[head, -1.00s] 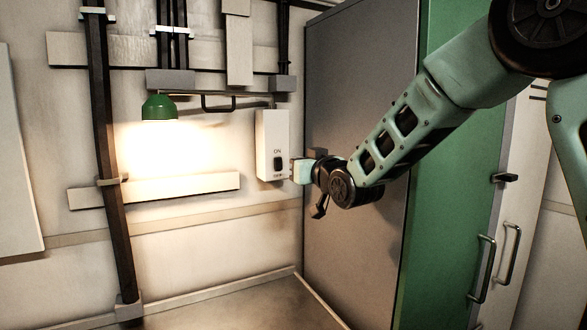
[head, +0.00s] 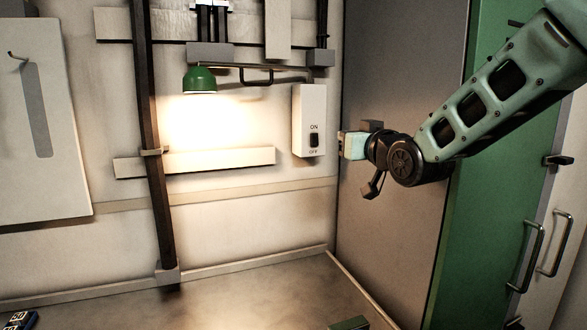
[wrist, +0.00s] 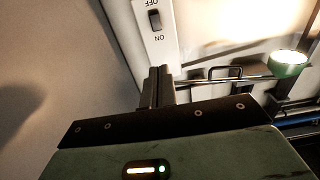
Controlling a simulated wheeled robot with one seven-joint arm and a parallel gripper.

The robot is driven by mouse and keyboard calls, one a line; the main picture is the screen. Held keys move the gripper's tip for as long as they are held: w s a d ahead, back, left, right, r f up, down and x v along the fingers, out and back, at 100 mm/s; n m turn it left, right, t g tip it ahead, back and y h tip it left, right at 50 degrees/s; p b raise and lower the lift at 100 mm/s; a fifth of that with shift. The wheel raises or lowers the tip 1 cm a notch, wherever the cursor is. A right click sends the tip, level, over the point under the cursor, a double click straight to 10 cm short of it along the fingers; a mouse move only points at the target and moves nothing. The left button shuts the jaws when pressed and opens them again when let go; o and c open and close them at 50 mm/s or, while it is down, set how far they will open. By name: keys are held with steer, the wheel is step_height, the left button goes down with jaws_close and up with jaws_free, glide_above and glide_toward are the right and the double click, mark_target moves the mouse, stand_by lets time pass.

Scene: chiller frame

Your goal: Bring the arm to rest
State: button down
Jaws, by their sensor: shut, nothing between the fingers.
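My gripper (head: 345,144) is at the right of the switch box in the head view, in front of the grey cabinet side, and touches nothing that I can see. In the wrist view its two fingers (wrist: 158,84) are together with nothing between them. The white switch box (head: 309,121) on the wall has a black rocker switch (head: 314,140) marked ON above and OFF below. The switch box also shows in the wrist view (wrist: 163,45), upside down. The green lamp (head: 200,79) is lit and throws warm light on the wall.
A tall cabinet with a grey side (head: 400,85) and green front (head: 480,190) stands at the right, with metal handles (head: 530,255). A dark vertical pipe (head: 154,150) runs down the wall. A white panel (head: 40,110) is at the left. The floor (head: 250,290) ahead looks mostly clear.

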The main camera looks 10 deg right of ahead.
steer(key=s+a+f+n+g, duration=0.1)
steer(key=s+a+f+g, duration=0.4)
steer(key=s+f, duration=0.3)
steer(key=s+a+f+n+g, duration=0.2)
steer(key=s+a+f+g, duration=0.2)
steer(key=s+a+f, duration=0.3)
steer(key=s+d+f+n+g+h, duration=0.1)
steer(key=s+f+g, duration=0.3)
steer(key=s, duration=0.8)
steer(key=s+d+f+n+g+h, duration=0.1)
steer(key=s+f+g, duration=0.3)
steer(key=s, duration=0.8)
steer(key=shift+s+d+f+n+g+h, duration=0.15)
steer(key=shift+d+f+n+g+h, duration=0.2)
steer(key=shift+d+f, duration=0.4)
